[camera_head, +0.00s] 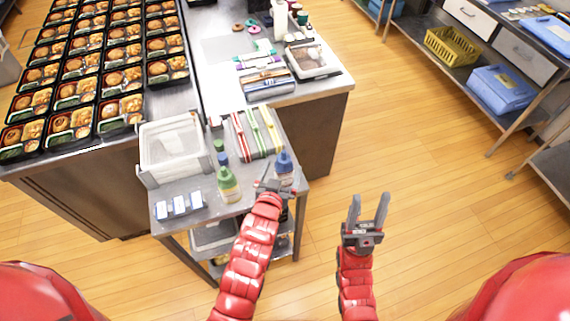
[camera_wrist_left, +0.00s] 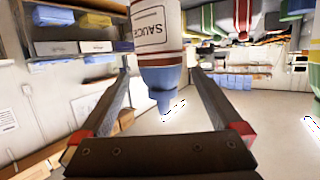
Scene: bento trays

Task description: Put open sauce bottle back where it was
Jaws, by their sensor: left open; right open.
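A sauce bottle with a blue cap (camera_head: 284,163) stands upright near the right front corner of the small grey cart (camera_head: 205,228). In the left wrist view, which is upside down, the sauce bottle (camera_wrist_left: 157,40) shows its "SAUCE" label, with its blue nozzle pointing down in the picture. My left gripper (camera_head: 270,186) is open at the bottle; its fingers show on either side of the blue cap in the wrist view. I cannot tell whether they touch it. My right gripper (camera_head: 369,208) is open and empty over the floor.
A green-capped bottle (camera_head: 229,184) stands just left of my left gripper. A white bin (camera_head: 143,175), blue-and-white boxes (camera_head: 180,206) and red and green packets (camera_head: 241,136) share the cart. Floor to the right is clear.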

